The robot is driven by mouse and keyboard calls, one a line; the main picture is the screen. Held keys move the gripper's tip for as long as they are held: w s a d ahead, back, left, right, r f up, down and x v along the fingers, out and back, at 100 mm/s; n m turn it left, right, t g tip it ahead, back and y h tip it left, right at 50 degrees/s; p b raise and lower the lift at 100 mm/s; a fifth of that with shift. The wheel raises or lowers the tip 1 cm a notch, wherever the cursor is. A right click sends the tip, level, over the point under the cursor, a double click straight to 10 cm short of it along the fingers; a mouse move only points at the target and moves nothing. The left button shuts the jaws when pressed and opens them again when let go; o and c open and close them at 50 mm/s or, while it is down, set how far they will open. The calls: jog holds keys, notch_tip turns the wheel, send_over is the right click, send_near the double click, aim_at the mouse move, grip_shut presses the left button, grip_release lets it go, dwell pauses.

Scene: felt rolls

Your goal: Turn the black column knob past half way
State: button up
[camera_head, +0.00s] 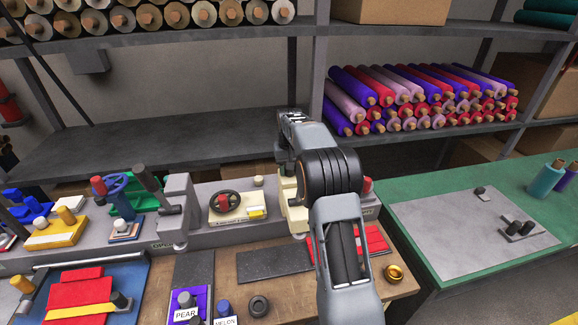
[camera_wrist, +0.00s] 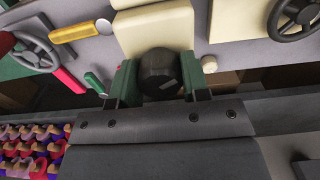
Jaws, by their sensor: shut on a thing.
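The black column knob (camera_wrist: 157,68) is round and dark, with a small pale mark low on its face in the wrist view. It sits against a cream column (camera_wrist: 155,30). My gripper (camera_wrist: 161,80) has a green finger on each side of the knob and is shut on it. In the camera_head view, my arm hides the knob and my fingers, and only part of the cream column (camera_head: 297,217) shows beside the arm. How far the knob is turned cannot be told.
A cream panel with a dark handwheel (camera_head: 224,203) stands left of the column. A grey lever (camera_head: 160,190) is farther left. Red pieces (camera_head: 374,240) and a brass ring (camera_head: 394,273) lie near my arm. Felt rolls (camera_head: 415,100) fill the shelf behind.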

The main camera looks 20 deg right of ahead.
jog(key=m, duration=0.6)
jog(key=shift+f, duration=0.15)
jog(key=o, duration=0.9)
jog(key=shift+o, duration=0.2)
jog(key=shift+r, duration=2.6)
